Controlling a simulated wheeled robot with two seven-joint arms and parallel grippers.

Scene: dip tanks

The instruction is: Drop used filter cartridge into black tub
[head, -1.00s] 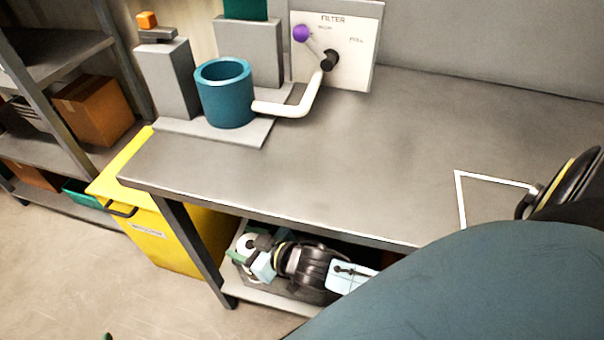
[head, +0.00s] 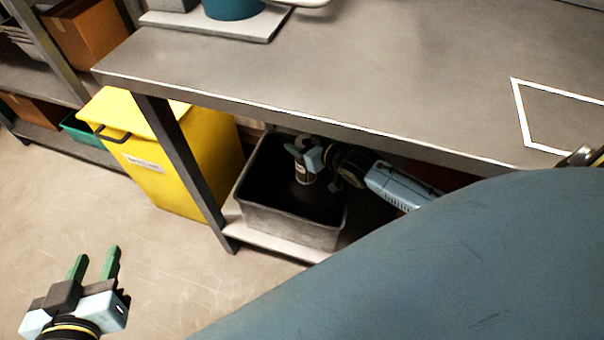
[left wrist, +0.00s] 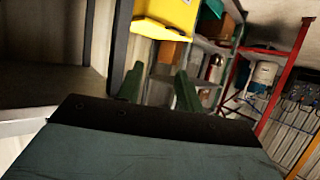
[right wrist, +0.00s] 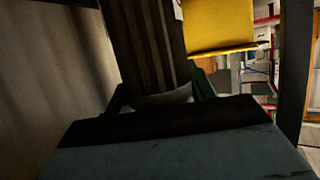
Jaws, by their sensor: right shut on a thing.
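The black tub (head: 290,226) stands on the low shelf under the bench, open at the top and dark inside. My right gripper (head: 303,152) reaches under the bench top and is shut on the used filter cartridge (head: 303,174), over the tub opening. In the right wrist view the cartridge (right wrist: 150,45) is a dark ribbed cylinder between the green fingers. Whether its lower end touches the tub floor cannot be told. My left gripper (head: 95,265) is open and empty above the floor at the lower left.
A yellow bin (head: 180,165) stands left of the bench leg (head: 180,160). The bench top (head: 330,70) hangs over the tub and carries a white outlined area (head: 530,115) at right. Shelving with cardboard boxes (head: 85,35) is at far left. The floor (head: 60,210) is clear.

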